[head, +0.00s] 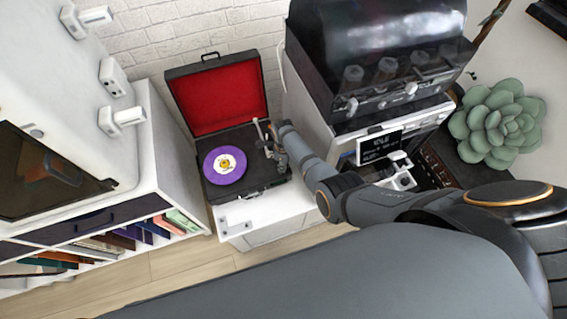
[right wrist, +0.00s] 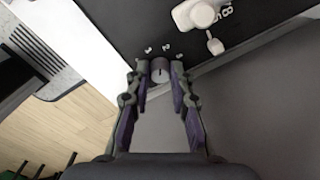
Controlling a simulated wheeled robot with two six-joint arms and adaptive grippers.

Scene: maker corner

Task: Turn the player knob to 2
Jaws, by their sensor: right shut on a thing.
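The record player (head: 245,189) is an open black case with a red-lined lid and a purple record (head: 225,165) on it. It stands on a white cabinet. My right gripper (head: 272,150) reaches in from the right over the deck's right side. In the right wrist view, the small dark round knob (right wrist: 160,70) sits between the fingertips of my right gripper (right wrist: 159,78), which is shut on it. Several small white marks lie around the knob's far side; they are too small to read, and I cannot tell where the knob points. My left gripper is not in view.
The white tonearm parts (right wrist: 200,15) are close beyond the knob. A black machine with a clear hood (head: 385,75) stands right of the player. A white shelf unit (head: 155,165) stands at the left. A green succulent (head: 497,122) is at the right.

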